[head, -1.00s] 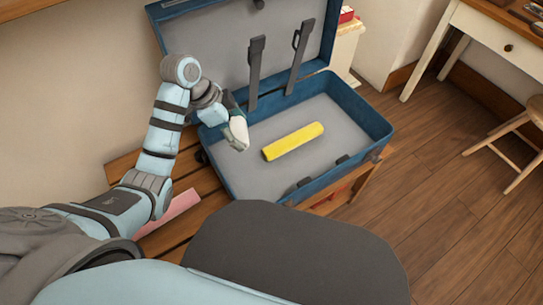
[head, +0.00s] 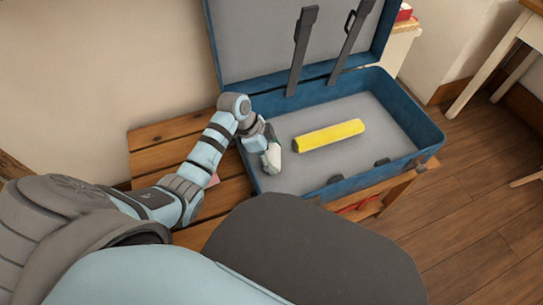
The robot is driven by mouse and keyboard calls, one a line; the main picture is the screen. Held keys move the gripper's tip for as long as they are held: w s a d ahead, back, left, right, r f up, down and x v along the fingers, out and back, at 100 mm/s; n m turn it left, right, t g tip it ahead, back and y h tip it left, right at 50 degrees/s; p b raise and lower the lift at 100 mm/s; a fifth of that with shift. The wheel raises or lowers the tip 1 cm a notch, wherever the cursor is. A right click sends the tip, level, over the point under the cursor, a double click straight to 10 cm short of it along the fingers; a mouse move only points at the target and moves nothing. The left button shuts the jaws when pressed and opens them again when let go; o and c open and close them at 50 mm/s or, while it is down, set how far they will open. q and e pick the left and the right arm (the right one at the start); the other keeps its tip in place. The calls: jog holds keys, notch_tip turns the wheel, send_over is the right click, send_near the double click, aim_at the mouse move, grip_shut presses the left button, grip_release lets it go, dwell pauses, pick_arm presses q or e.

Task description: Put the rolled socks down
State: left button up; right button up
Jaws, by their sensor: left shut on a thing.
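My left gripper (head: 268,152) is inside the left part of the open blue suitcase (head: 432,136), low near its grey floor. It is shut on the rolled socks (head: 272,158), a small pale bundle mostly hidden by the gripper. I cannot tell whether the bundle touches the suitcase floor. My right gripper is not in view.
A yellow bar-shaped item (head: 329,135) lies in the suitcase just right of my left gripper. The suitcase stands on a slatted wooden bench (head: 165,140) with its lid open against the wall. Bare suitcase floor lies around the yellow item.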

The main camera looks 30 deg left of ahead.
aim_at(270, 153)
pick_arm(q)
jog(key=shift+f, duration=0.1)
jog(key=o, duration=1.1)
jog(key=shift+a+r, duration=0.1)
jog(key=shift+r, duration=0.3)
jog(key=p+v, duration=0.3)
jog(key=v, duration=0.1)
jog(key=shift+r, duration=0.15)
jog(key=p+v, duration=0.3)
jog(key=v, duration=0.4)
jog(key=shift+a, duration=0.15)
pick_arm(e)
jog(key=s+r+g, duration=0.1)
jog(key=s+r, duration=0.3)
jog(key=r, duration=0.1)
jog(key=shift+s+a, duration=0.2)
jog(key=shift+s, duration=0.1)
